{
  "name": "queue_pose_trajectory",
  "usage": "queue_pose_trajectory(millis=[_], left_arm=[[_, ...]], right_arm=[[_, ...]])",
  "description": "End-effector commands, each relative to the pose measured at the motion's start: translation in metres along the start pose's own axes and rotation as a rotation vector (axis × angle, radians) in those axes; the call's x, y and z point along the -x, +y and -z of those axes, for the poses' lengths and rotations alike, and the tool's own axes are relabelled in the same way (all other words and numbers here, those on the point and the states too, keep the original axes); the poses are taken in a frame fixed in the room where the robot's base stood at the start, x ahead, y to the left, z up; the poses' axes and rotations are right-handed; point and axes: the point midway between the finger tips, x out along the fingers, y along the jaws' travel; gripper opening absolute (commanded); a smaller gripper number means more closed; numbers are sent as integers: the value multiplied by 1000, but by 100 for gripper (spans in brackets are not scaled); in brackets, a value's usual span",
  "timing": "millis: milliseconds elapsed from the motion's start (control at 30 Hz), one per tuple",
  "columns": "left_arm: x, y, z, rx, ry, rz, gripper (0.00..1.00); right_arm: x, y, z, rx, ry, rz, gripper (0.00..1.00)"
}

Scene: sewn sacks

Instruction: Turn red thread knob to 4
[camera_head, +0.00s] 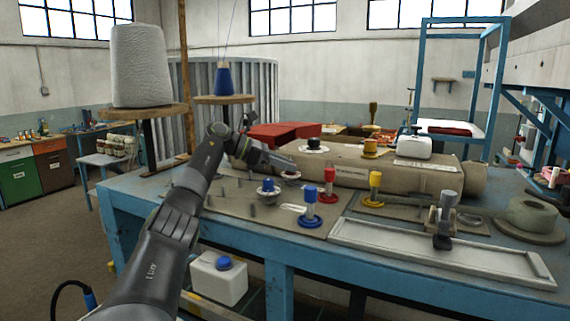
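My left gripper (285,168) reaches in from the left over the blue workbench. Its tip is at a small round knob (291,175) with a pale reddish rim, and the gripper hides most of that knob. Whether the fingers touch or grip it is too small to tell. A red spool (330,186) stands upright to the right of the gripper on the bench. No number on the knob is readable. My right gripper is out of view.
A blue-topped knob (268,186) is just left of the gripper, with short pegs around it. A blue spool (310,206) and a yellow spool (375,187) stand to the right. A grey tray (440,253) lines the front right.

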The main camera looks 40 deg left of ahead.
Motion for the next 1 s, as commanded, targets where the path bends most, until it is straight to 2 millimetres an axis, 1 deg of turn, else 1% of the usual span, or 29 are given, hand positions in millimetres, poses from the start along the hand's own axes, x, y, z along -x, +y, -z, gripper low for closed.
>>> queue_pose_trajectory(millis=[33, 200, 267, 433, 567, 767, 1000], left_arm=[[0, 0, 0, 0, 0, 0, 28], [0, 0, 0, 0, 0, 0, 6], [0, 0, 0, 0, 0, 0, 0], [0, 0, 1, 2, 0, -8, 0], [0, -1, 2, 10, -1, -31, 0], [-1, -2, 4, 38, -4, -107, 0], [-1, -5, 3, 94, -9, -246, 0]], right_arm=[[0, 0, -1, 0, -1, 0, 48], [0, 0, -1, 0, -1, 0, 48], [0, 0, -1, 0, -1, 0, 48], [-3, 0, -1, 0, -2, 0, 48], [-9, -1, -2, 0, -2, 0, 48], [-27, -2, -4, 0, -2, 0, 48], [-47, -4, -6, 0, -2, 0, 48]])
